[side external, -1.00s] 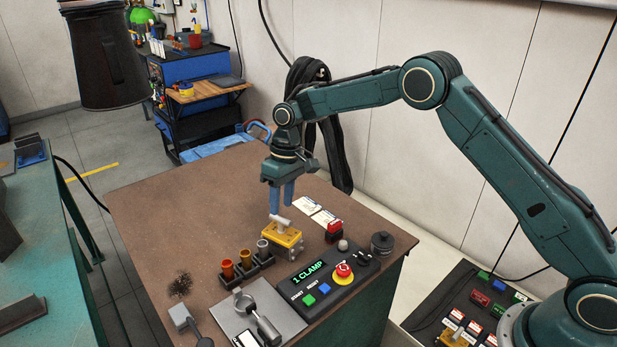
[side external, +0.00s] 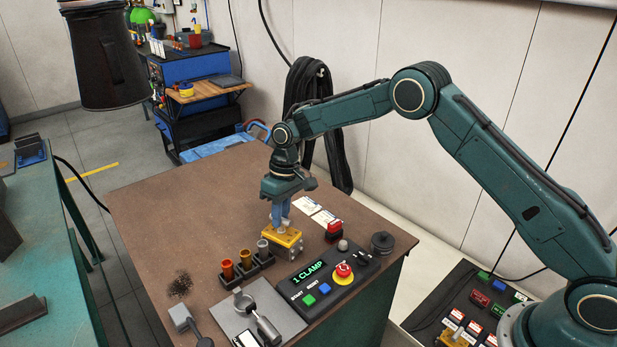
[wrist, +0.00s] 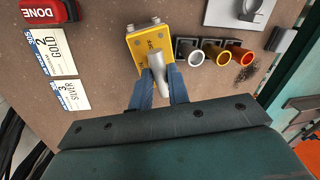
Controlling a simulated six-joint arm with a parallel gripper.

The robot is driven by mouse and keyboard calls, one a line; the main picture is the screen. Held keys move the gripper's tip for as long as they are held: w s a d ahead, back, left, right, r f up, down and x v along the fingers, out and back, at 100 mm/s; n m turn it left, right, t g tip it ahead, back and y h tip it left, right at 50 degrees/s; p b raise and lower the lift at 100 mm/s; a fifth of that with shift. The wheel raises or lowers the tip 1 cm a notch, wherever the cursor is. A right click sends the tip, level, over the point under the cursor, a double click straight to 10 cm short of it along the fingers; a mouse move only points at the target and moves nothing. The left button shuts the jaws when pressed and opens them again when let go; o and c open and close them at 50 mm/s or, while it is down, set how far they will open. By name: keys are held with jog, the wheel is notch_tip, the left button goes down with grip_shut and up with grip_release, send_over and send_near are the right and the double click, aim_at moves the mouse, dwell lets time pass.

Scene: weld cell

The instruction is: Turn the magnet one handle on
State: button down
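The yellow magnet block (side external: 286,241) stands on the brown table, and it shows at the top middle of the wrist view (wrist: 150,42). Its grey cylindrical handle (wrist: 158,84) points from the block toward my gripper. My gripper (side external: 280,220) is low at the block, pointing down. In the wrist view its two blue fingers (wrist: 160,78) lie one on each side of the handle, close against it, and appear shut on it. In the side view the fingers mostly hide the handle.
A control box (side external: 326,283) reads "1 CLAMP" and carries a red emergency button (side external: 343,271). A rack with several cups (side external: 246,262) stands beside the block. A red DONE button (side external: 333,230) and printed cards (side external: 306,205) lie behind. The table's left part is clear.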

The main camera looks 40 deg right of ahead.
jog(key=shift+n, duration=0.3)
jog(key=n, duration=0.4)
jog(key=shift+w+a+g+h, duration=0.1)
jog(key=shift+a+g+h, duration=0.05)
jog(key=shift+g+h, duration=0.2)
jog(key=n, duration=0.4)
jog(key=shift+a+n+g+h, duration=0.1)
jog(key=shift+n+g+h, duration=0.15)
jog(key=shift+n+g, duration=0.1)
jog(key=n, duration=0.4)
jog(key=shift+a+n+h, duration=0.1)
jog(key=shift+n+h, duration=0.15)
jog(key=shift+h, duration=0.15)
jog(key=shift+n+h, duration=0.4)
jog(key=shift+n, duration=1.8)
jog(key=c, duration=1.3)
grip_release()
jog(key=shift+c, duration=0.2)
jog(key=shift+r, duration=0.1)
